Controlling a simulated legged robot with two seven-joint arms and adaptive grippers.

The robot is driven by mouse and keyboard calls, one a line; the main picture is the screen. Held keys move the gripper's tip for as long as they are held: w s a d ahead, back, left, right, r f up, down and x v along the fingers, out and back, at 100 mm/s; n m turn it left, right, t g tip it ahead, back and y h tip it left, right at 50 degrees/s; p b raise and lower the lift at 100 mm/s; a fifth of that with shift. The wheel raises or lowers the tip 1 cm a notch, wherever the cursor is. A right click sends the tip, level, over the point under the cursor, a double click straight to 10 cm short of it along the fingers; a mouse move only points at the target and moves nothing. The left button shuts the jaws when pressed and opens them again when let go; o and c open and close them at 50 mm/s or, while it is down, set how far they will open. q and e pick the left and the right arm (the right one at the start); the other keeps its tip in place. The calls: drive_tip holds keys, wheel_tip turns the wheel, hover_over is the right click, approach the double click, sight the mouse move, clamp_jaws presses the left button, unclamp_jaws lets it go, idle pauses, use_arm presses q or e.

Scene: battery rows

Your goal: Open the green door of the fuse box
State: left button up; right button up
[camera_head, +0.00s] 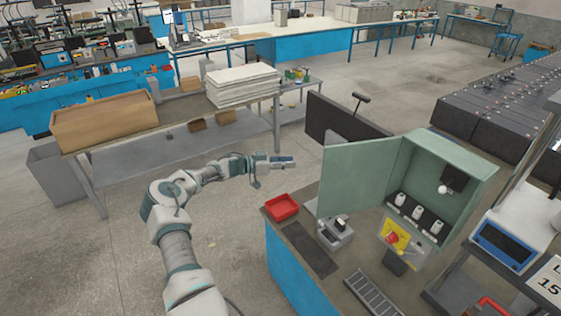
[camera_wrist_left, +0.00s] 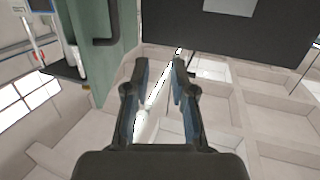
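The green fuse box (camera_head: 468,172) stands on the workbench at the right in the head view. Its green door (camera_head: 358,176) stands wide open, swung out to the left, and the inside shows several white fuses (camera_head: 418,212). My left gripper (camera_head: 290,161) is to the left of the door, apart from it in the head view. In the left wrist view my left gripper (camera_wrist_left: 160,62) has its fingers apart with nothing between them. The door (camera_wrist_left: 122,45) is to the left there, with a black handle (camera_wrist_left: 106,38). My right gripper is not in view.
The blue-sided bench (camera_head: 290,270) holds a red tray (camera_head: 282,207) and a small grey device (camera_head: 335,233). A yellow panel with a red switch (camera_head: 394,237) is below the fuses. A dark monitor (camera_head: 335,122) is behind the door. A blue-screened meter (camera_head: 503,243) stands at right.

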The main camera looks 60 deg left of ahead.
use_arm(q)
drive_tip(key=a+b, duration=0.1)
drive_tip(key=s+a+b, duration=0.1)
drive_tip(key=a, duration=0.1)
drive_tip(key=shift+d, duration=0.1)
idle(0.3)
drive_tip(key=shift+p, duration=0.35)
